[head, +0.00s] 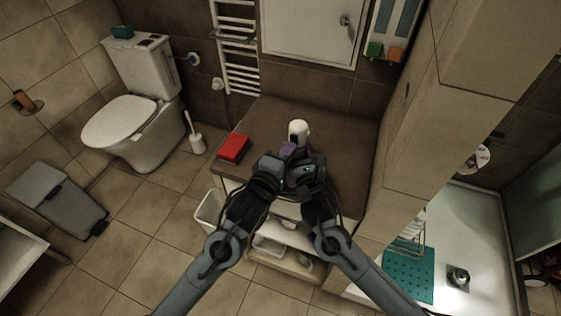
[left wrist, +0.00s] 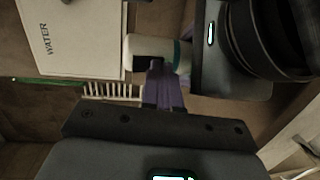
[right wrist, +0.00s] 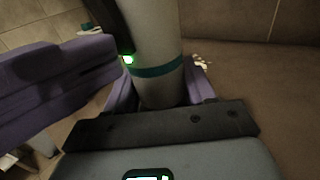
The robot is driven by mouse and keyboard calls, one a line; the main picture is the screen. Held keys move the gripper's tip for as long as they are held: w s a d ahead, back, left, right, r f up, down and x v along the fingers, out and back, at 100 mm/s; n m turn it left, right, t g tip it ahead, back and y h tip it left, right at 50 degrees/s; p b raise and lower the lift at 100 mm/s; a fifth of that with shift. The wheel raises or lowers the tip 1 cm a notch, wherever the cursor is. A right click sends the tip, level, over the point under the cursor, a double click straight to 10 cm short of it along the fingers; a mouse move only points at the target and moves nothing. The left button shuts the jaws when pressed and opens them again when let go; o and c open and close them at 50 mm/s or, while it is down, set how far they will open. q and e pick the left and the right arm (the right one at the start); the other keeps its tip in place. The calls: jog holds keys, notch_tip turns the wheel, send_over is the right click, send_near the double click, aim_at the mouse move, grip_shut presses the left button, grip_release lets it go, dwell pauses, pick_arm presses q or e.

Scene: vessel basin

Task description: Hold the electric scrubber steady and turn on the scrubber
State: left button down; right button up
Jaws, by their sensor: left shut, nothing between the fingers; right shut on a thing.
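The electric scrubber (head: 298,129) has a pale body with a teal band and stands roughly upright over the brown counter. My right gripper (right wrist: 155,100) is shut on its body below the band, with purple fingers on both sides. The scrubber also shows in the left wrist view (left wrist: 150,50). My left gripper (left wrist: 160,75) is shut and empty, its purple fingertips close beside the scrubber; I cannot tell if they touch it. In the right wrist view a small green light shows on a dark part at the scrubber's left edge. The lower scrubber is hidden.
A red box (head: 234,148) lies on the counter (head: 345,135) to the left. A towel radiator (head: 240,55) and a white wall panel (head: 312,30) are behind. A tall cabinet (head: 425,130) bounds the right side. A toilet (head: 140,110) stands at far left.

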pick_arm(q)
jog(key=s+a+f, duration=0.1)
jog(key=s+a, duration=0.1)
jog(key=s, duration=0.4)
jog(key=s+a, duration=0.3)
jog(key=s, duration=0.4)
jog(key=shift+f, duration=0.35)
jog(key=shift+d, duration=0.1)
pick_arm(e)
jog(key=o, duration=1.3)
jog(key=shift+o, duration=0.2)
jog(key=shift+s, duration=0.1)
